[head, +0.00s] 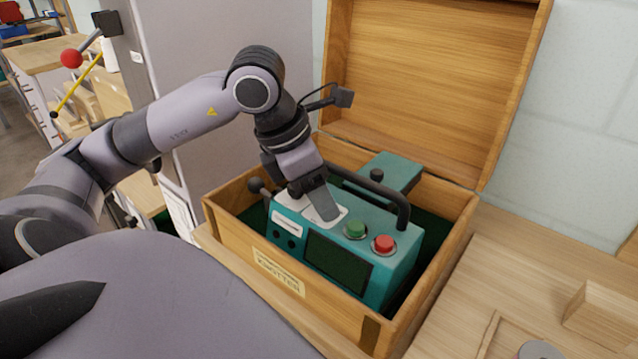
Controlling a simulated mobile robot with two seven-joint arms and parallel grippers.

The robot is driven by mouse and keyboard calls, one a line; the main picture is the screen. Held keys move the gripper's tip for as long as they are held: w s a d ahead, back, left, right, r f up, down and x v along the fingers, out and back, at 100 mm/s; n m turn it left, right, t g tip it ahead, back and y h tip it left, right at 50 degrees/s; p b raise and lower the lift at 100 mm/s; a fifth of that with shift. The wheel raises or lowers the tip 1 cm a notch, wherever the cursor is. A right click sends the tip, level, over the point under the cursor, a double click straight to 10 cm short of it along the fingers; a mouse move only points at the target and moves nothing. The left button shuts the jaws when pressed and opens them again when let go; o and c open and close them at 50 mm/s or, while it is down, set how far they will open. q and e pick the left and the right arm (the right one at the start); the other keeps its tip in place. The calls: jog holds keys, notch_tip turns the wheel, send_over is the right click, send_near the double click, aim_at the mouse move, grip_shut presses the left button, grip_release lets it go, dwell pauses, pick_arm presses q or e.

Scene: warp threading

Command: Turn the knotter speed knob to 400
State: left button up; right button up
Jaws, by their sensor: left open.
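The teal knotter (335,235) sits in an open wooden box with its lid raised. Its top has a green button (355,230), a red button (384,244) and pale plates. Its front has a dark panel (338,262). My left gripper (322,207) points down at the pale plate left of the green button, with its fingers close to the surface. It is open, but its fingers overlap in this view. I cannot make out the speed knob or its reading; the gripper covers part of the plate. My right gripper is out of view.
The wooden box (410,325) walls stand around the knotter, and its lid (440,75) rises behind. A black handle (372,187) arches over the knotter's top behind my gripper. A wooden block (600,315) lies on the table at right.

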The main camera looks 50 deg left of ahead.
pick_arm(q)
grip_shut()
jog(key=shift+w+a+m+h+b, duration=0.1)
jog(key=shift+m+h+b, duration=0.3)
jog(key=shift+m, duration=0.4)
jog(key=shift+m+g+h, duration=0.3)
jog(key=shift+m+g, duration=0.2)
jog(key=shift+m, duration=0.7)
jog(key=m, duration=0.2)
jog(key=shift+w+a+r+m+g+h, duration=0.1)
jog(key=shift+w+r+m+g+h, duration=0.05)
jog(key=shift+m+g+h, duration=0.15)
jog(key=shift+w+m+g+p, duration=0.1)
jog(key=shift+m+g+p, duration=0.4)
jog(key=shift+m, duration=1.3)
